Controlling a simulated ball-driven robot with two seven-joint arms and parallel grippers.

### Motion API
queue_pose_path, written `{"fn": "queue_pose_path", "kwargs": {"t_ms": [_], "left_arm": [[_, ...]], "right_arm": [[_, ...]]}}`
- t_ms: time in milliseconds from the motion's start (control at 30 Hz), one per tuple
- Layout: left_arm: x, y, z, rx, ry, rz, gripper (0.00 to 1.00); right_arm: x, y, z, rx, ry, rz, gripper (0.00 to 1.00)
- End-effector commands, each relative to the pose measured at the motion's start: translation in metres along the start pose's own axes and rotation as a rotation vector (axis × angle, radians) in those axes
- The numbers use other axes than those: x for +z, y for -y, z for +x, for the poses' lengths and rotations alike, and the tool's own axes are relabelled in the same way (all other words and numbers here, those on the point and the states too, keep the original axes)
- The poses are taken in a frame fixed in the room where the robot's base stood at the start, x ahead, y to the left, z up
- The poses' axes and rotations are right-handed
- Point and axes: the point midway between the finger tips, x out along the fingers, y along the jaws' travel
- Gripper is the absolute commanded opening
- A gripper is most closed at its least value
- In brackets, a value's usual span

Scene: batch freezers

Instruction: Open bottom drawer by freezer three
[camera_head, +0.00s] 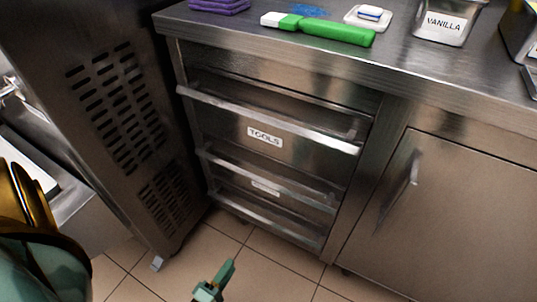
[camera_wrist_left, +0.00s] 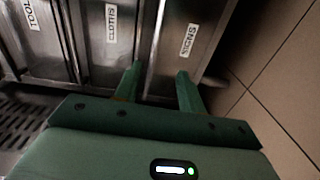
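A steel drawer unit under the counter has three stacked drawers with bar handles. The top one is labelled TOOLS (camera_head: 264,137). The bottom drawer (camera_head: 265,222) is low, near the floor, and looks shut; its label is hidden in the head view. In the left wrist view the bottom drawer (camera_wrist_left: 187,55) carries a SIGNS label, beside the CLOTHS drawer (camera_wrist_left: 108,50). My left gripper (camera_head: 220,278) is low in front of the unit, over the floor. In the wrist view its green fingers (camera_wrist_left: 160,72) are apart and empty, pointing at the bottom drawer; contact cannot be told. My right gripper is not in view.
A vented steel machine (camera_head: 125,110) stands close on the left of the drawers. A cabinet door (camera_head: 455,200) with a handle is on the right. The tiled floor (camera_head: 275,275) in front is clear.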

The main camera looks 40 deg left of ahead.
Motion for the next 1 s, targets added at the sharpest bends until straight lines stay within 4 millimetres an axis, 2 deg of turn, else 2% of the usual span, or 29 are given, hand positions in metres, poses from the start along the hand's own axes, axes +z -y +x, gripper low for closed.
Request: {"fn": "queue_pose_path", "kwargs": {"t_ms": [167,267,500,700,833,1000], "left_arm": [[-0.001,-0.003,0.018,0.021,-0.01,-0.022,0.4],[-0.001,-0.004,0.038,0.022,-0.01,-0.022,0.4],[-0.002,-0.002,0.1,0.017,-0.009,-0.018,0.4],[-0.003,-0.003,0.141,0.016,-0.009,-0.017,0.4],[-0.003,-0.003,0.157,0.015,-0.009,-0.018,0.4],[-0.003,-0.005,0.165,0.015,-0.009,-0.018,0.4]], "right_arm": [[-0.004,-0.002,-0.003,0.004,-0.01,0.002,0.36],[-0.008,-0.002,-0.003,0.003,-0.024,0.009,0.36],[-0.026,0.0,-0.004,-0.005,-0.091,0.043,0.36],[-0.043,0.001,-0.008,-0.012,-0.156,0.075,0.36],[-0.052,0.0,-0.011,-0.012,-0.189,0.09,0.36],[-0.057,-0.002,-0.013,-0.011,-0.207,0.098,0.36]]}}
